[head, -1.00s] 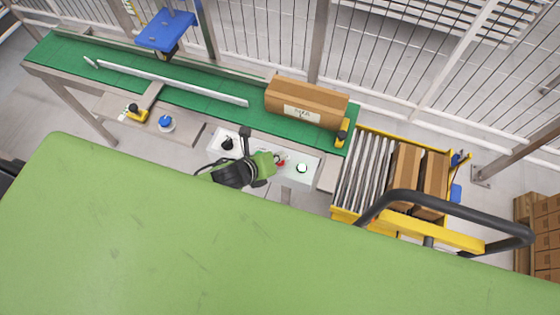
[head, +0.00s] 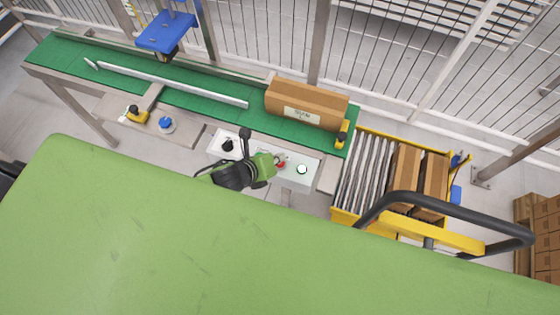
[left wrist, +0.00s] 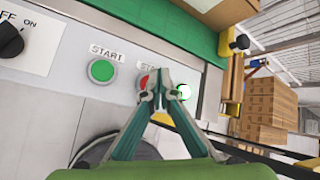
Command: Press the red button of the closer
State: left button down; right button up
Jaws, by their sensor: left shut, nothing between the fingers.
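The closer's control panel (head: 230,146) is a pale box in front of the green conveyor. In the left wrist view the red button (left wrist: 144,81) sits under a partly covered label, right of the green START button (left wrist: 102,70). My left gripper (left wrist: 160,78) is shut and empty, and its fingertips partly cover the red button's right side. I cannot tell whether they touch it. In the head view the red button (head: 281,163) shows at the tip of my left gripper (head: 276,160). My right gripper is not in view.
A white lit button (left wrist: 183,91) is right of the fingertips, and a black OFF/ON knob (left wrist: 10,40) is at the far left. A cardboard box (head: 305,100) stands on the green conveyor (head: 190,102) behind the panel. A roller conveyor (head: 357,185) is to the right.

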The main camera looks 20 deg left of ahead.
pick_arm(q)
jog(key=shift+f, duration=0.1)
jog(key=shift+f, duration=0.35)
jog(key=shift+f, duration=0.35)
dwell(0.9)
jog(key=shift+r, duration=0.1)
jog(key=shift+r+p, duration=0.65)
jog(key=shift+p, duration=0.15)
notch_tip(320, 180, up, 5)
jog(key=p, duration=0.5)
jog(key=shift+r+p, duration=0.1)
jog(key=shift+p, duration=0.25)
